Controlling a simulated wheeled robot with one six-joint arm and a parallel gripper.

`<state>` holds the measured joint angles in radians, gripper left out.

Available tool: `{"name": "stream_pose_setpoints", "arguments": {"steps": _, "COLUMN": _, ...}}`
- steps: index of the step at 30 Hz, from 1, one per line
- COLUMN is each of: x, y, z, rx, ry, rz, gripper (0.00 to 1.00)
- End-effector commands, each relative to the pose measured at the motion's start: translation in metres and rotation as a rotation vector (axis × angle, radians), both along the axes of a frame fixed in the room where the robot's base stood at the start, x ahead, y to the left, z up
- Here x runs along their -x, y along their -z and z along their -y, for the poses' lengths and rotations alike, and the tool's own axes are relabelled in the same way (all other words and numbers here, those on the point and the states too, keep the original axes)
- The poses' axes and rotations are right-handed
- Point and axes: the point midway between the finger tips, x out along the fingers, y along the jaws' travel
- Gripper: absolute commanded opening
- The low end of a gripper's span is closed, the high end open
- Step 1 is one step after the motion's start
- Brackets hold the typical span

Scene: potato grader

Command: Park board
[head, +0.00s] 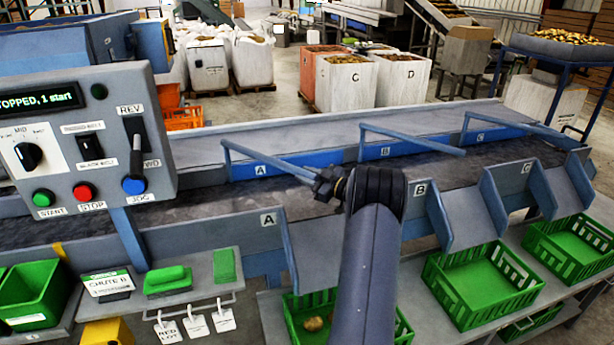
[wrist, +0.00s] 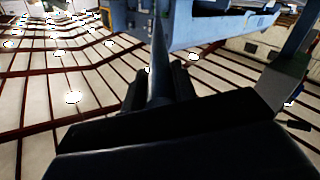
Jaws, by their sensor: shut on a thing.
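In the head view, the blue board A (head: 265,160) reaches out from the belt's far side, slanting over the dark belt (head: 300,195) toward the near side. My gripper (head: 328,184) is at its free end, with part of that end hidden by the jaws. In the wrist view, my gripper (wrist: 159,85) has a finger on each side of a blue-grey bar (wrist: 158,60) and is shut on it. Board B (head: 415,140) and board C (head: 510,125) also slant out over the belt, apart from my gripper.
A control panel (head: 85,145) on the left has a display reading "STOPPED, 1 start". Chutes A, B and C line the near edge above green crates (head: 483,285). My arm hides part of the crate under chute A, where potatoes (head: 314,323) show.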

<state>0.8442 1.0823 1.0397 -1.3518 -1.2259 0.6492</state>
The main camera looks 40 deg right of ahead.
Motion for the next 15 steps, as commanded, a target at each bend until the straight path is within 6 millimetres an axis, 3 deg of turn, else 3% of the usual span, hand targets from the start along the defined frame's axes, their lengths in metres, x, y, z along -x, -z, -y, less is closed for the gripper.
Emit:
{"name": "stream_pose_setpoints", "arguments": {"steps": 3, "x": -0.0008, "y": -0.0055, "z": 0.0042, "rx": 0.006, "ry": 0.011, "rz": 0.01, "gripper": 0.0}}
{"name": "stream_pose_setpoints", "arguments": {"steps": 4, "x": -0.0008, "y": -0.0057, "z": 0.0043, "rx": 0.006, "ry": 0.011, "rz": 0.01, "gripper": 0.28}}
{"name": "stream_pose_setpoints", "arguments": {"steps": 11, "x": -0.0006, "y": -0.0044, "z": 0.0036, "rx": 0.004, "ry": 0.011, "rz": 0.007, "gripper": 0.47}}
{"name": "stream_pose_setpoints", "arguments": {"steps": 15, "x": -0.0004, "y": -0.0036, "z": 0.0029, "rx": 0.004, "ry": 0.008, "rz": 0.005, "gripper": 0.47}}
